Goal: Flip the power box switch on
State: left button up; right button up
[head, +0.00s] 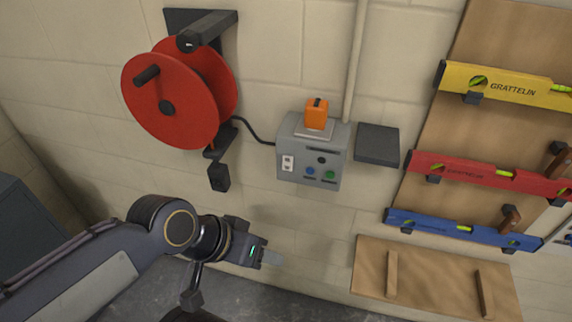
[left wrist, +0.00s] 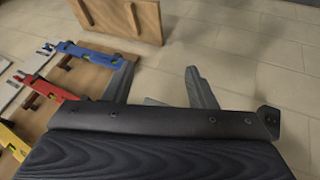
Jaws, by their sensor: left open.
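The grey power box (head: 297,180) is fixed to the block wall in the middle of the head view. Its front carries a white switch plate (head: 287,163), a dark knob (head: 321,160), a blue button (head: 309,170) and a green button (head: 329,175). An orange part (head: 317,113) stands on its top; which way any switch is set is too small to tell. My left gripper (head: 271,258) is below and left of the box, well apart from it. In the left wrist view its two fingers (left wrist: 160,88) are spread with nothing between them. My right gripper is not seen.
A red cable reel (head: 170,105) hangs left of the box, with a black cable running to it. A dark panel (head: 377,145) sits right of the box. Yellow (head: 500,83), red (head: 480,173) and blue (head: 460,228) spirit levels hang at right. Wall below the box is bare.

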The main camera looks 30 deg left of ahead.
pick_arm(q)
jog(key=shift+w+a+r+m, duration=0.2)
jog(key=shift+w+m, duration=0.1)
jog(key=shift+c, duration=1.1)
jog(key=w+a+r+m, duration=0.1)
jog(key=w+m, duration=0.1)
jog(key=w+a+r+m, duration=0.1)
jog(key=m, duration=0.1)
jog(key=w+a+r+m, duration=0.1)
jog(key=w+r+m, duration=0.1)
jog(key=shift+w+a+m+y+b, duration=0.3)
jog(key=shift+a, duration=0.05)
grip_shut()
jog(key=w+a+r+m, duration=0.3)
jog(key=w+a+m, duration=0.2)
jog(key=m, duration=0.3)
jog(key=shift+w+a+m+t, duration=0.2)
jog(key=shift+w+m+t, duration=0.15)
jog(key=shift+w, duration=0.5)
